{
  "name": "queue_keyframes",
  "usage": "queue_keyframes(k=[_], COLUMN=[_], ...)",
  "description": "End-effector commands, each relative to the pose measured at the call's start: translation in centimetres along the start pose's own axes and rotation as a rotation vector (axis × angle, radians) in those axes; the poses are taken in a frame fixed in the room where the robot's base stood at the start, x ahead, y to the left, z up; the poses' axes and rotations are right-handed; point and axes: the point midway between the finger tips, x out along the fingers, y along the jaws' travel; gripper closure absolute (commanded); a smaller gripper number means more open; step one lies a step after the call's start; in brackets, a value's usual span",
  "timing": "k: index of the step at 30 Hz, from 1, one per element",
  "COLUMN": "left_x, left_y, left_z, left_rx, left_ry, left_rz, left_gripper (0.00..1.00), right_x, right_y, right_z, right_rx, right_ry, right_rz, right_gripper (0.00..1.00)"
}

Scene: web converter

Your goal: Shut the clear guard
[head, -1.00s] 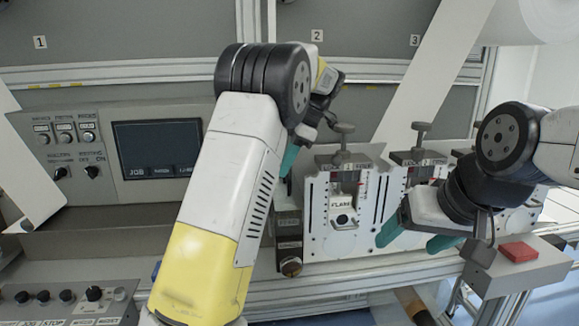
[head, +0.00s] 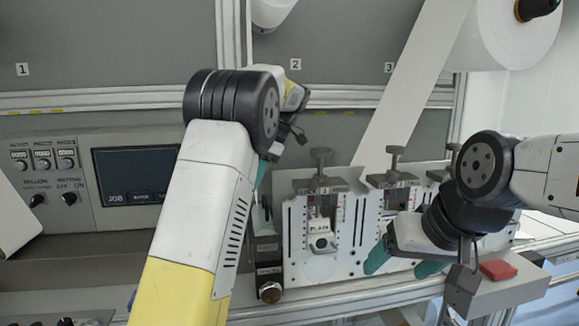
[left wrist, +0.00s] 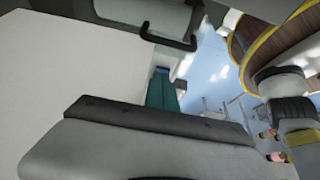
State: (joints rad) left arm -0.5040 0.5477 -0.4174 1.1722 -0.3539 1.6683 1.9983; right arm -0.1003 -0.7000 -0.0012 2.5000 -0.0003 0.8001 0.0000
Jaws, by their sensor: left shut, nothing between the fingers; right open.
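I cannot make out the clear guard for certain in the head view. In the left wrist view, a black bar handle (left wrist: 170,40) sits on the edge of a pale panel at the top; I cannot tell whether this belongs to the guard. My left gripper (left wrist: 163,92) is shut and empty, its teal fingers pointing away, apart from the handle in the picture. In the head view, its fingertips (head: 262,174) show left of the slitter units, partly hidden by my left arm. My right gripper (head: 403,264) is open and empty in front of the white slitter plates.
White slitter plates (head: 345,240) with top knobs stand at centre right. A control panel with a dark screen (head: 137,172) is at left. A paper web (head: 408,95) runs down from a roll (head: 507,35). A red block (head: 497,270) lies at lower right.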

Motion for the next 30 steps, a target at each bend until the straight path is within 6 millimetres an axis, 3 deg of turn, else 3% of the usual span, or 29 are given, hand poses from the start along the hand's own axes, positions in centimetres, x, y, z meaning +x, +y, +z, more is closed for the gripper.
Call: queue_keyframes(k=[1, 9, 19, 23, 30], left_x=[-1.4, -6.0, -8.0, -7.8, -5.7], left_y=[0.0, -0.1, -0.2, -0.3, -3.0], left_z=[1.6, 3.7, 4.5, 2.8, -3.1], left_rx=[0.013, 0.007, 0.010, 0.084, 0.478], left_ry=[-0.002, 0.001, -0.002, -0.049, -0.262], left_rz=[0.009, 0.005, 0.001, 0.003, 0.101], left_gripper=[1.00, 1.00, 1.00, 1.00, 1.00], right_x=[0.0, 0.0, 0.0, 0.0, 0.0], right_y=[0.0, 0.0, 0.0, 0.0, 0.0], right_z=[0.0, 0.0, 0.0, 0.0, 0.0], right_rx=[-0.001, -0.001, -0.001, -0.001, -0.001], right_ry=[0.000, 0.000, 0.000, 0.000, 0.000], right_rz=[0.000, 0.000, 0.000, 0.000, 0.000], right_gripper=[0.25, 0.25, 0.25, 0.25, 0.25])
